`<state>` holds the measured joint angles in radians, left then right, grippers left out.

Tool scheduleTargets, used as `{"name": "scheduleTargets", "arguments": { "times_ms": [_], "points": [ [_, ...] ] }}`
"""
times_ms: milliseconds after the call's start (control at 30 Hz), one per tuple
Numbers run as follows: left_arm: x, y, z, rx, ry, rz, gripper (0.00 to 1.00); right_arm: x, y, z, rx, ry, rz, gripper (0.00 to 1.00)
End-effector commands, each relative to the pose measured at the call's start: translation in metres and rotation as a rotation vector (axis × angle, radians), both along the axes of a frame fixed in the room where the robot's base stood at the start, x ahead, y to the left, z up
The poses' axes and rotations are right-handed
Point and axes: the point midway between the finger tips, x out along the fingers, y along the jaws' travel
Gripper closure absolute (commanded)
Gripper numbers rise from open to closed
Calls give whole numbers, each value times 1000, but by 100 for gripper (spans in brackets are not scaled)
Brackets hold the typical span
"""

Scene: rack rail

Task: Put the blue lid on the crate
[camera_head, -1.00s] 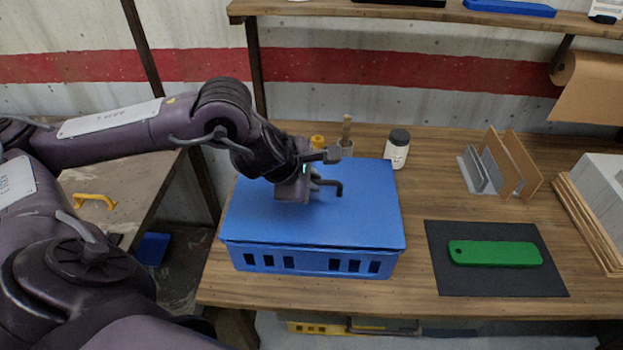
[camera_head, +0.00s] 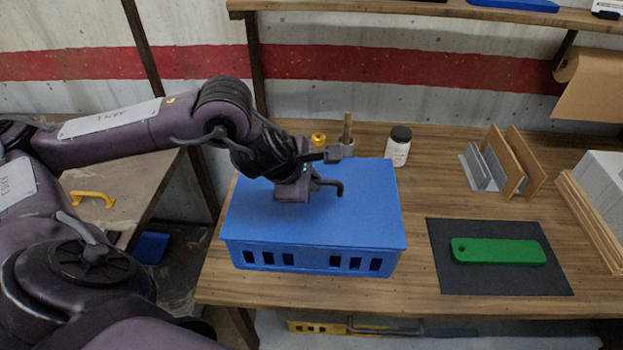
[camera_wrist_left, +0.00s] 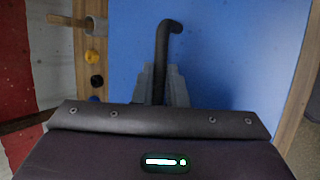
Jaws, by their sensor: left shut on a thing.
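The blue lid (camera_head: 345,222) lies over the top of the blue crate (camera_head: 310,261), and its front edge runs along the crate's front wall. My left gripper (camera_head: 313,190) is over the back middle of the lid, shut on the lid's dark bent handle (camera_head: 334,184). In the left wrist view the gripper's fingers (camera_wrist_left: 165,88) close around the handle (camera_wrist_left: 164,48), with the blue lid (camera_wrist_left: 235,70) filling the picture behind. Whether the lid sits fully flat at the back is hidden by my arm. My right gripper is not in view.
A white jar (camera_head: 398,146) with a black cap and a cup holding a wooden stick (camera_head: 347,134) stand behind the crate. A green bar (camera_head: 497,251) lies on a dark mat (camera_head: 455,279) to the right. A rack with upright panels (camera_head: 500,165) stands behind it.

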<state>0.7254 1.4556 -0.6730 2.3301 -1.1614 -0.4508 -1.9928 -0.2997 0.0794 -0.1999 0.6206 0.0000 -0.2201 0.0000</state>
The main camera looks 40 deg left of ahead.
Motion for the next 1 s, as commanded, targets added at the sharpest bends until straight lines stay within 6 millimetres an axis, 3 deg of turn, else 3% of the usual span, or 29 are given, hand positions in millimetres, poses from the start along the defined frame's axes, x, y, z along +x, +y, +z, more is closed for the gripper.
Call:
{"name": "scheduleTargets", "arguments": {
  "times_ms": [300, 333, 500, 800, 1000],
  "points": [
    [0, 0, 0, 1, 3, 0, 100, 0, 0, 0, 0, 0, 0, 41],
    [-1, 0, -1, 1, 3, 0, 86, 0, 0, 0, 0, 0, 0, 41],
    [0, 0, 0, 0, 2, 0, 63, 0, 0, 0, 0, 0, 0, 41],
    [-1, 0, 1, 1, 2, -1, 63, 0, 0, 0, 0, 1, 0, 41],
    [-16, 2, 21, 5, -2, -1, 63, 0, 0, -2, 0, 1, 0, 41]
  ]
}}
